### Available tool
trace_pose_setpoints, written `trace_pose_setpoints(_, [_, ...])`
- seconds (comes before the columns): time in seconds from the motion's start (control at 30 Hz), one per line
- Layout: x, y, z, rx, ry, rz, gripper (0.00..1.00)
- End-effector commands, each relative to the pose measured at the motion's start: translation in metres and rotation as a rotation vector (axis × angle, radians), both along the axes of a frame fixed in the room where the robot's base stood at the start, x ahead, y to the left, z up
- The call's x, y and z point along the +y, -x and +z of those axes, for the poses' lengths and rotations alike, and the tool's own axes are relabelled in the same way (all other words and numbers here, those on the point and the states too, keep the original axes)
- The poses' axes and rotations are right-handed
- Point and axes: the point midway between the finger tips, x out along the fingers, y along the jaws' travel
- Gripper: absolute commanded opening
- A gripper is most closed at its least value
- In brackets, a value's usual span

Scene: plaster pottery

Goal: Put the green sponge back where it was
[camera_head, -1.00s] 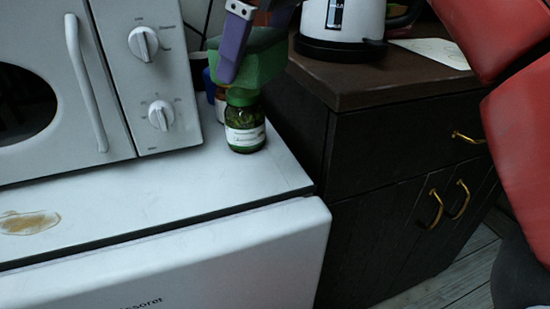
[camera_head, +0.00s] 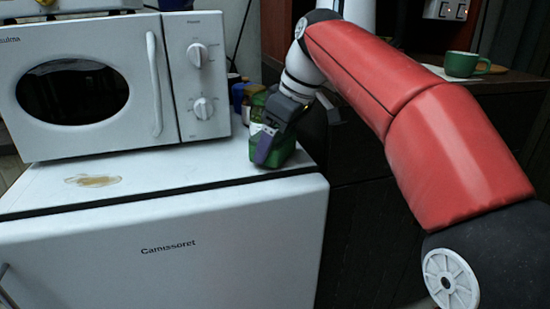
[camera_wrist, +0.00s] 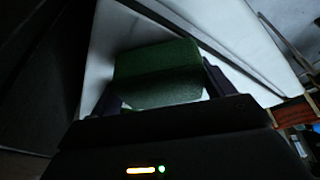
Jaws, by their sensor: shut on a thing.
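The green sponge (camera_head: 284,150) is between the fingers of my gripper (camera_head: 268,150), at the right end of the white appliance top (camera_head: 210,170). My gripper is shut on it. In the wrist view the sponge (camera_wrist: 158,75) sits between the dark fingers, with the pale surface behind it. I cannot tell whether the sponge touches the top. A brown stain (camera_head: 93,181) lies on the top, to the left, well apart from the sponge.
A white microwave (camera_head: 110,90) stands on the left. Jars (camera_head: 240,95) stand close behind my gripper, partly hidden. A green cup (camera_head: 461,64) stands on the dark counter at the right. The top's front strip is clear apart from the stain.

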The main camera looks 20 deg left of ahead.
Motion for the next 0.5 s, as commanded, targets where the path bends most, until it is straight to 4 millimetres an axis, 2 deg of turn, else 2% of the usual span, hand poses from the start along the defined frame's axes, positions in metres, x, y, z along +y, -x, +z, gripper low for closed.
trace_pose_setpoints(0.03, [-0.0006, -0.0018, -0.0155, 0.001, 0.001, 0.0, 0.68])
trace_pose_setpoints(0.07, [-0.0009, -0.0022, -0.0174, 0.002, 0.001, 0.001, 0.68])
trace_pose_setpoints(0.3, [-0.0013, -0.0024, -0.0156, 0.004, 0.002, 0.002, 0.68])
trace_pose_setpoints(0.33, [-0.0012, -0.0024, -0.0157, 0.004, 0.002, 0.002, 0.85])
trace_pose_setpoints(0.43, [-0.0012, -0.0024, -0.0154, 0.003, 0.002, 0.002, 0.98])
trace_pose_setpoints(0.5, [-0.0012, -0.0023, -0.0151, 0.003, 0.001, 0.002, 1.0])
